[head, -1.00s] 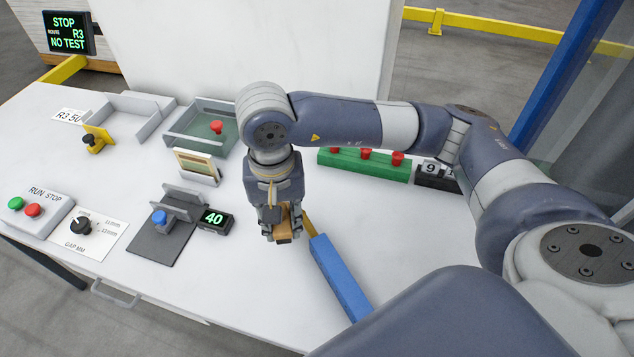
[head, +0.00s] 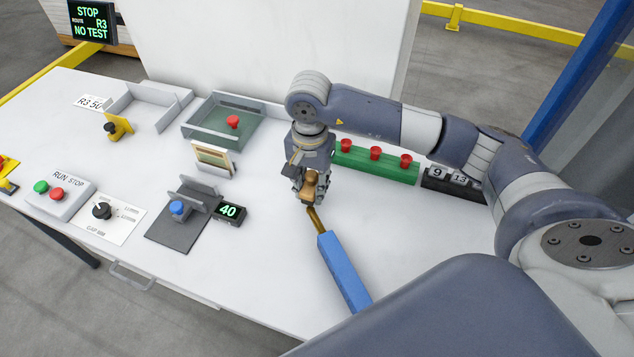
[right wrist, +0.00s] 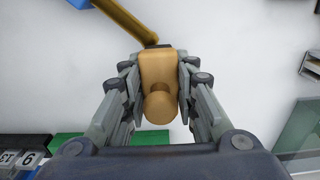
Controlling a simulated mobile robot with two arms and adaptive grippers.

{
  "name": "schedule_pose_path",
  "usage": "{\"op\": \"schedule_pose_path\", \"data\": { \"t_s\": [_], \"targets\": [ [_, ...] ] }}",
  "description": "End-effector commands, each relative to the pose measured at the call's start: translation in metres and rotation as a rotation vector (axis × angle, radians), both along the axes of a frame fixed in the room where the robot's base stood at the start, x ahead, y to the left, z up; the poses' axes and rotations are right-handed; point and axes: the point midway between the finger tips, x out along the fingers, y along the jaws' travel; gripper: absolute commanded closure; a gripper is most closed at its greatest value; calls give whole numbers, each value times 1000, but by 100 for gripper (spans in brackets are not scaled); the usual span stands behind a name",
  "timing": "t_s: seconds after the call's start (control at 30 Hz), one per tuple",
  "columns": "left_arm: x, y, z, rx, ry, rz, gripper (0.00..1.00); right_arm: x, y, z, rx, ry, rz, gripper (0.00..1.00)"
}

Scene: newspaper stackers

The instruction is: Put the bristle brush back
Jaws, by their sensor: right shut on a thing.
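My right gripper (head: 310,190) is shut on a small tan wooden block with a rounded knob, which I take to be the bristle brush (head: 309,186). In the right wrist view the brush (right wrist: 157,68) sits between both fingers (right wrist: 158,85), with a dark strip at its far end. Its bristles are not clearly visible. It is just behind the brass-coloured end (head: 316,218) of a long blue bar (head: 343,272). Whether it touches the brass end or the table, I cannot tell. My left gripper is not in view.
A green rack (head: 372,160) with red knobs stands behind the gripper, beside black number blocks (head: 450,179). To the left are a card holder (head: 213,160), a green-grey tray (head: 213,137), a dark stand (head: 180,228) and a display (head: 229,211). White table (head: 265,265) is clear in front.

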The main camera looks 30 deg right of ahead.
Motion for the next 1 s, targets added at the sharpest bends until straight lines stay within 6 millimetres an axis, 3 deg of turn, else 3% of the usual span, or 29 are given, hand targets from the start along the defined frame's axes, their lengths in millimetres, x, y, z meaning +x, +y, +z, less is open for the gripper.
{"op": "schedule_pose_path", "data": {
  "t_s": [0.13, 0.33, 0.57, 0.97, 1.0],
  "targets": [
    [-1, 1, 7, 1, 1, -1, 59, 8, -16, -1, 1, -1, -1, 98],
    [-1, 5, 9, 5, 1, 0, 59, 8, -19, -5, 1, 2, 2, 98],
    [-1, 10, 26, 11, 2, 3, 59, 7, -18, -31, 2, 4, 1, 98],
    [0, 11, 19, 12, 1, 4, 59, 9, -19, -42, 0, -1, 1, 98],
    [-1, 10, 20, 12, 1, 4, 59, 9, -19, -40, 0, -1, 1, 66]
  ]
}}
